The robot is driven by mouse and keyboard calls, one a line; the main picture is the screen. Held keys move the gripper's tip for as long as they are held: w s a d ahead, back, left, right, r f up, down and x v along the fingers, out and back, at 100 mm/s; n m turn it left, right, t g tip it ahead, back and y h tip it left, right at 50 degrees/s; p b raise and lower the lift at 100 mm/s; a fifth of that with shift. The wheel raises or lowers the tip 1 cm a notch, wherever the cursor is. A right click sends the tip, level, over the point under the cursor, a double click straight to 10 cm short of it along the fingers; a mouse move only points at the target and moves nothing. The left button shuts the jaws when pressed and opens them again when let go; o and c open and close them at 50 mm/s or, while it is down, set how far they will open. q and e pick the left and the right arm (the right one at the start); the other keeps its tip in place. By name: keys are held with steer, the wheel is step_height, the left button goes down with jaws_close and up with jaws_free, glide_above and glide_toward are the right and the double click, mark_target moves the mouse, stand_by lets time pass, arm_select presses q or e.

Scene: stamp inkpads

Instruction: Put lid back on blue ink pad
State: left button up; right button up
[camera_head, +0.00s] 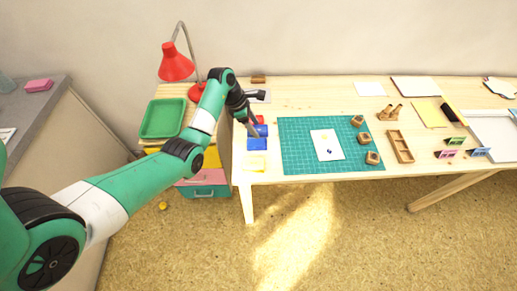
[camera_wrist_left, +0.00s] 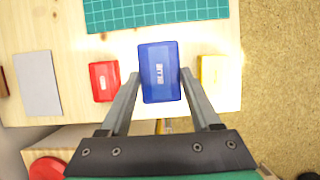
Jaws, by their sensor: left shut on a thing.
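My left gripper (camera_head: 254,131) is shut on a blue lid (camera_wrist_left: 160,72), with one finger on each side of it. The lid lies flat to the wrist camera and carries a pale label. In the head view the held lid (camera_head: 262,130) shows just behind the blue ink pad (camera_head: 257,144), which sits on the table near its left end. The gap between lid and pad is hard to judge. In the left wrist view the lid hides the pad below it. My right gripper is not in view.
A red pad (camera_wrist_left: 104,82) and a yellow pad (camera_wrist_left: 212,75) lie on either side of the lid. A green cutting mat (camera_head: 295,150) with white paper and wooden stamps lies to the right. A red lamp (camera_head: 176,64) and green tray (camera_head: 163,118) stand left.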

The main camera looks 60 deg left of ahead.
mark_target(257, 142)
arm_select(q)
steer(key=shift+f, duration=0.1)
steer(key=shift+s, duration=0.2)
steer(key=shift+r+p, duration=0.2)
steer(key=shift+p, duration=0.6)
steer(key=shift+f+b, duration=1.3)
steer(key=shift+f, duration=1.75)
steer(key=shift+p, duration=0.6)
steer(key=shift+f, duration=0.5)
steer(key=shift+p, duration=0.3)
steer(key=o, duration=1.4)
